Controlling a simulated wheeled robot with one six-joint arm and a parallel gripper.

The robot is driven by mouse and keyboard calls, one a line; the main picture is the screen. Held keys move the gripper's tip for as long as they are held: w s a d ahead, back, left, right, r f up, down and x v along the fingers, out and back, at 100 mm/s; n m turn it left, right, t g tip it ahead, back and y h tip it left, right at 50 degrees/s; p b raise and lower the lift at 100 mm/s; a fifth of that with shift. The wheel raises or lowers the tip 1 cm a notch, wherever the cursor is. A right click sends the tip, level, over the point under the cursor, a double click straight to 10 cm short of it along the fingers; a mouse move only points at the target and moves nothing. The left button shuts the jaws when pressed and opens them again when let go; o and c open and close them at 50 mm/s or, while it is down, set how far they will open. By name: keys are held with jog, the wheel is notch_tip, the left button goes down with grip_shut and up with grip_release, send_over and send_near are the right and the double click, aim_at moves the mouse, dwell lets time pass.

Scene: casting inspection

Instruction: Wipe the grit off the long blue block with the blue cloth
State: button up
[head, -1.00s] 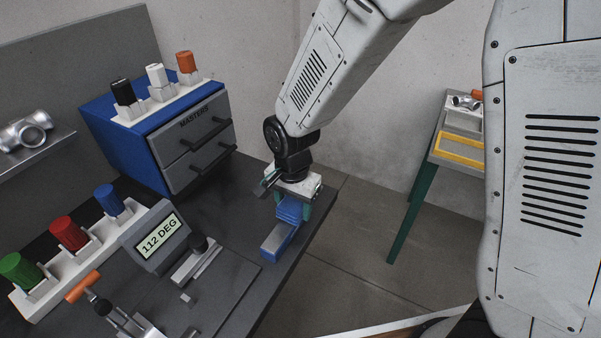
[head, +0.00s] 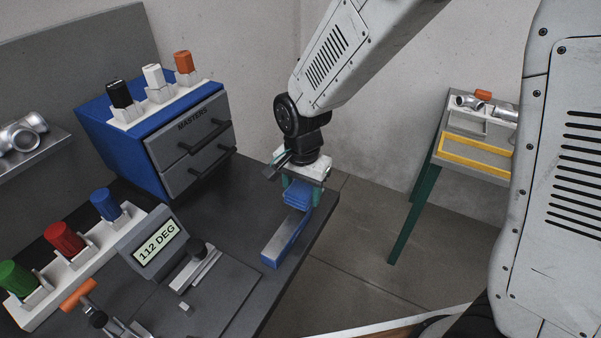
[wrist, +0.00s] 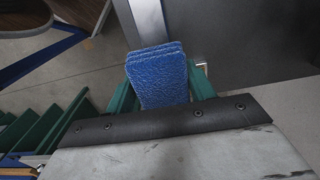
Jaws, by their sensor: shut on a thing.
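The long blue block (head: 283,246) lies near the right edge of the dark bench, with a greyish upper face and a blue side. It also shows in the wrist view (wrist: 147,18) as a grey strip running out from under the cloth. My gripper (head: 299,194) is shut on the folded blue cloth (head: 297,199) at the block's far end. In the wrist view the cloth (wrist: 158,75) sits between the green fingers and hides part of the block. I cannot tell whether the cloth touches the block. Separate grit grains are too small to make out.
A display reading 112 DEG (head: 158,248) and a small fixture (head: 195,268) stand left of the block. The blue MASTERS drawer cabinet (head: 160,135) is behind. The bench's right edge is close beside the block. A side table with a yellow frame (head: 475,155) stands apart at right.

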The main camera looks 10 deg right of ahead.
aim_at(302, 188)
jog(key=shift+r, duration=2.55)
